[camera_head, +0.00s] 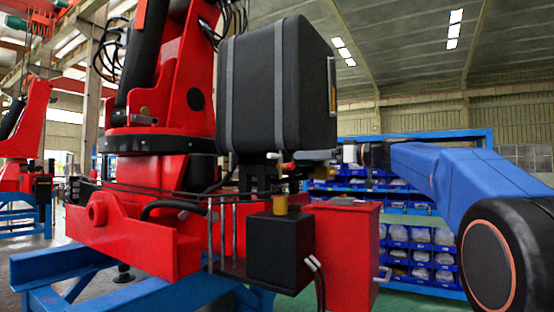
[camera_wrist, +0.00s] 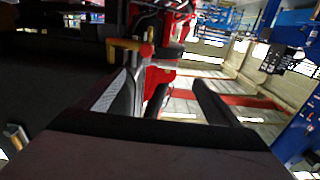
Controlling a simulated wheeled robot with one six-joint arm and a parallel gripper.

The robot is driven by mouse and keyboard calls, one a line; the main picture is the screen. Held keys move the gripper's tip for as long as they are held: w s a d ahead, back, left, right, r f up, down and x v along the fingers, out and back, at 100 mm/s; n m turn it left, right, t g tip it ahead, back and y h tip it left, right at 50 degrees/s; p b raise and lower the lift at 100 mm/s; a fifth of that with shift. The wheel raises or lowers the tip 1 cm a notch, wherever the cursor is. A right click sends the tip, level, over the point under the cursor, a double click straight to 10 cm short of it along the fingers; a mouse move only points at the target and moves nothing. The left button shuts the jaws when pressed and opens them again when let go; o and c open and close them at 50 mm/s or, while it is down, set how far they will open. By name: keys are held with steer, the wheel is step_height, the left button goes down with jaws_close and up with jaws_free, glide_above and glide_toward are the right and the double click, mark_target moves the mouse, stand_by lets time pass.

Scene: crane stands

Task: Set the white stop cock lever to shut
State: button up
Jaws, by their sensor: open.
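The white stop cock lever (camera_head: 314,155) sticks out sideways below the black tank (camera_head: 285,85) in the head view. A small red-ended fitting (camera_head: 288,166) lies just under it. My gripper (camera_head: 350,154) is at the right of the lever, close to its outer end; I cannot tell from this view whether they touch. In the wrist view my gripper (camera_wrist: 166,80) has its two dark fingers apart with nothing clearly held between them. A tan, bent lever-like part (camera_wrist: 128,46) shows beyond the left finger; I cannot tell if it is the white lever.
A black box (camera_head: 280,248) with a brass-coloured cap and a red box (camera_head: 345,250) stand below the tank. The red crane base (camera_head: 150,235) rests on a blue stand (camera_head: 90,285). A blue rack of bins (camera_head: 420,245) stands behind.

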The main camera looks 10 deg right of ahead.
mark_target(278, 157)
steer(key=x, duration=1.3)
steer(key=shift+w+a+f, duration=0.1)
steer(key=c, duration=1.5)
